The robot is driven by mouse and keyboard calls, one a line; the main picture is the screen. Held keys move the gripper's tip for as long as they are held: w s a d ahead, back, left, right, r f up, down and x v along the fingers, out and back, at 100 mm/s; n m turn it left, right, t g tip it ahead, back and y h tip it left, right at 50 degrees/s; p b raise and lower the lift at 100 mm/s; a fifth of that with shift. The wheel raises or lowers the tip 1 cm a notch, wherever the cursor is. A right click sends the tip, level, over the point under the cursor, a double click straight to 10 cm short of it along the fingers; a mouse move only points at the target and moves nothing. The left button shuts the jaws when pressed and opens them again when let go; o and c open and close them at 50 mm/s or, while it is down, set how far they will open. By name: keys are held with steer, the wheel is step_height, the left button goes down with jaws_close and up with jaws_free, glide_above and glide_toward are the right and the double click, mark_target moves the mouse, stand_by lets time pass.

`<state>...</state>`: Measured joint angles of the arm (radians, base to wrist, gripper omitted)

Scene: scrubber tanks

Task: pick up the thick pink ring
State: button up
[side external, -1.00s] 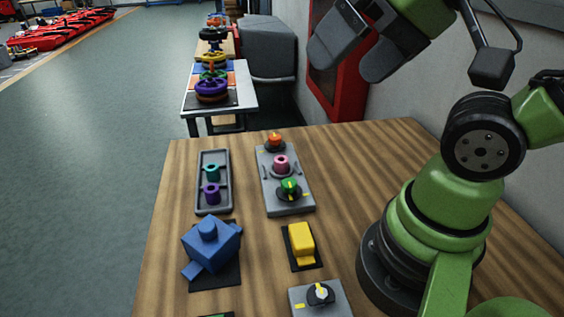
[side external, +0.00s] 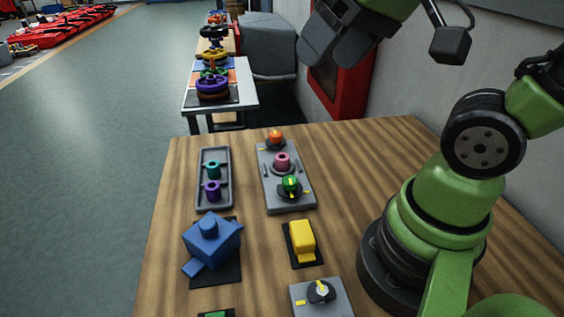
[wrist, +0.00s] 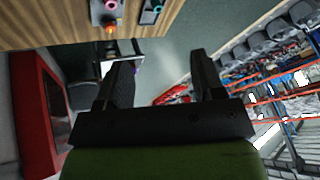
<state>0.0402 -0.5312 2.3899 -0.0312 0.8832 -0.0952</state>
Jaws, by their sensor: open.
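The thick pink ring (side external: 282,160) stands in the middle of the grey panel (side external: 270,191) on the wooden table. An orange-red piece (side external: 275,137) is behind it and a green knob (side external: 290,184) in front of it. In the wrist view the pink ring (wrist: 111,5) shows small at the top edge. My gripper (side external: 318,48) is high above the table's far edge, to the right of and well apart from the ring. In the wrist view its two fingers (wrist: 162,72) are spread with nothing between them.
A grey tray (side external: 203,197) with a teal ring (side external: 213,169) and a purple ring (side external: 212,189) lies left of the panel. A blue block (side external: 211,240) and a yellow block (side external: 302,238) stand nearer. A red cabinet (side external: 345,92) hangs on the wall behind.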

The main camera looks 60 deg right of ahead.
steer(key=w+d+f+n+g+h, duration=0.1)
steer(key=w+d+f+n+g, duration=0.2)
steer(key=w, duration=0.5)
steer(key=n+g, duration=0.2)
steer(key=g, duration=0.1)
glide_toward(282, 156)
step_height(282, 156, down, 4)
steer(key=shift+f, duration=0.1)
steer(key=shift+a+f, duration=0.15)
steer(key=shift+f, duration=1.4)
steer(key=shift+a+f, duration=0.1)
steer(key=shift+f, duration=1.45)
steer(key=c, duration=1.1)
steer(key=shift+r, duration=0.15)
steer(key=shift+c, duration=0.2)
step_height(282, 156, up, 10)
steer(key=shift+r, duration=1.05)
steer(key=shift+r, duration=2.35)
